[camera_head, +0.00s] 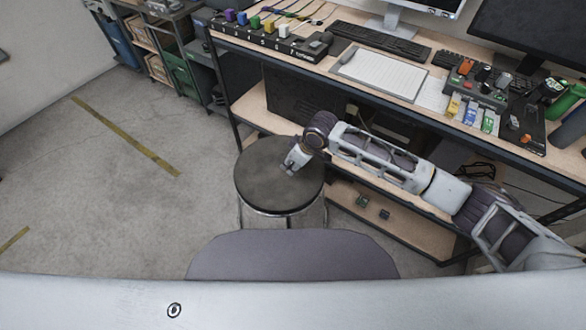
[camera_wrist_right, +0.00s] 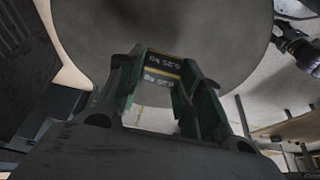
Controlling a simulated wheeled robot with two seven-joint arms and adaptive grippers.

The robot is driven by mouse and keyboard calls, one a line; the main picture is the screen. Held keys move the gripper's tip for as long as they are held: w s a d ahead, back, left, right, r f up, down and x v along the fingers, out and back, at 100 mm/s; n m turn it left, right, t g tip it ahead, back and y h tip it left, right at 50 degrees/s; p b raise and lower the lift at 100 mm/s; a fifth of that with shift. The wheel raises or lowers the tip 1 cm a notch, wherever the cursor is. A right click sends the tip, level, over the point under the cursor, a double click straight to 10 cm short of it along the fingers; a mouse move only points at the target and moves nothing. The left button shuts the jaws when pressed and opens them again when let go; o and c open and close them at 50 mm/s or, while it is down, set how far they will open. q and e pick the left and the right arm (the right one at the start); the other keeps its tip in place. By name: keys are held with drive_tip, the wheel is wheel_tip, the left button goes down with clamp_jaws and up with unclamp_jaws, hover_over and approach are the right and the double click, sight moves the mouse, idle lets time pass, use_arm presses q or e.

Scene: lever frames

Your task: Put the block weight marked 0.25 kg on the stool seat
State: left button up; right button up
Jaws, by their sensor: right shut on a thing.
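The round dark stool seat (camera_head: 262,187) stands in front of the workbench. In the right wrist view the seat (camera_wrist_right: 200,30) fills the top of the picture. My right gripper (camera_head: 291,168) is over the right part of the seat. It is shut on a small dark block weight (camera_wrist_right: 162,63), whose upside-down marking reads as 0.25 kg. The block is between the two fingertips. I cannot tell whether it touches the seat. In the head view the block is too small and covered to make out. My left gripper is not in view.
The workbench (camera_head: 342,85) edge and its lower shelf (camera_head: 400,232) lie right behind and beside the stool. Two small dark blocks (camera_head: 362,201) are on that shelf. Keyboards, monitors and coloured items crowd the bench top. The floor left of the stool is clear.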

drive_tip(key=shift+f, duration=1.4)
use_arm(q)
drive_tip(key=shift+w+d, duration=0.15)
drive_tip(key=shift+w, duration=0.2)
use_arm(e)
drive_tip(key=shift+f, duration=0.45)
drive_tip(key=shift+f, duration=0.15)
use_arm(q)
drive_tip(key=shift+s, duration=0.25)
use_arm(e)
drive_tip(key=o, duration=1.2)
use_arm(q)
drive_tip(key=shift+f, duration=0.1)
